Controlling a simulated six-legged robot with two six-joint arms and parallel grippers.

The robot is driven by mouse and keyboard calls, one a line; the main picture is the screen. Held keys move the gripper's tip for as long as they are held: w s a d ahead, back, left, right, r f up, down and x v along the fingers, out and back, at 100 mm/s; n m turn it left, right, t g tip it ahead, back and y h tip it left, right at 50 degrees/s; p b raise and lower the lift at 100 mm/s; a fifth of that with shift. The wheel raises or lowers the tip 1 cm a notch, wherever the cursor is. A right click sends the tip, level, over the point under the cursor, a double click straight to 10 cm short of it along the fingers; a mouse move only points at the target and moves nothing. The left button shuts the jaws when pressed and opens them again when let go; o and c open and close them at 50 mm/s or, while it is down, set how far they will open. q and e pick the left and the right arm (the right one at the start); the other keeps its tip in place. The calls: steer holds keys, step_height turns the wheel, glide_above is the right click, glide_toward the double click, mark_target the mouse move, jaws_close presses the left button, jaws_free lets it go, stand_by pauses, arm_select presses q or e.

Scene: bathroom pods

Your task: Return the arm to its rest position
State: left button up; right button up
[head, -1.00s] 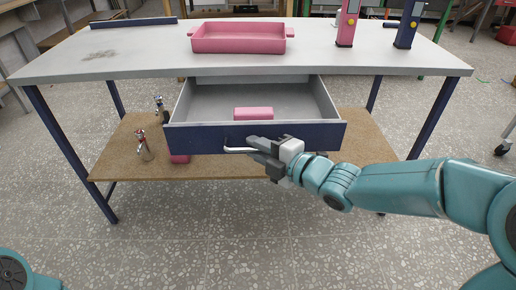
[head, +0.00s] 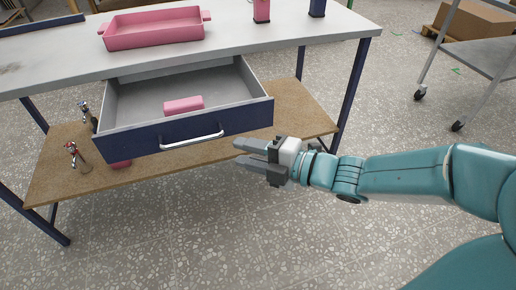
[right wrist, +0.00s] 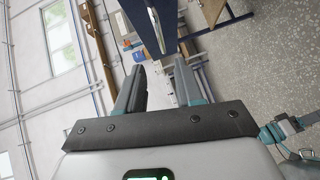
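My right gripper (head: 240,152) is open and empty, its two fingers apart. It hangs in the air in front of the table, to the right of the white drawer handle (head: 192,141) and clear of it. In the right wrist view the two fingers (right wrist: 160,72) show a gap between them, with the blue drawer front (right wrist: 140,20) beyond. The grey drawer (head: 225,88) with a blue front is pulled open, and a pink block (head: 183,105) lies inside it.
A pink tray (head: 155,30) stands on the grey table top (head: 60,62). Red and chrome taps (head: 73,155) stand on the brown lower shelf (head: 290,105). A metal cart (head: 475,55) stands at the far right. The floor in front is clear.

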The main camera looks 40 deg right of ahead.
steer(key=shift+v, duration=1.2)
steer(key=w+a+f+m+g, duration=0.1)
steer(key=a+f+m+g, duration=0.4)
steer(key=f, duration=0.8)
steer(key=w+a+f+m+g, duration=0.15)
steer(key=a+f+m, duration=0.25)
steer(key=a+f, duration=0.6)
steer(key=s+d+f+m+g+h, duration=0.35)
steer(key=s+f+m+g, duration=0.45)
steer(key=s+f+m, duration=0.65)
step_height(320, 180, up, 23)
steer(key=w+p, duration=0.1)
steer(key=p, duration=2.4)
steer(key=shift+m+p, duration=0.3)
steer(key=shift+m, duration=0.05)
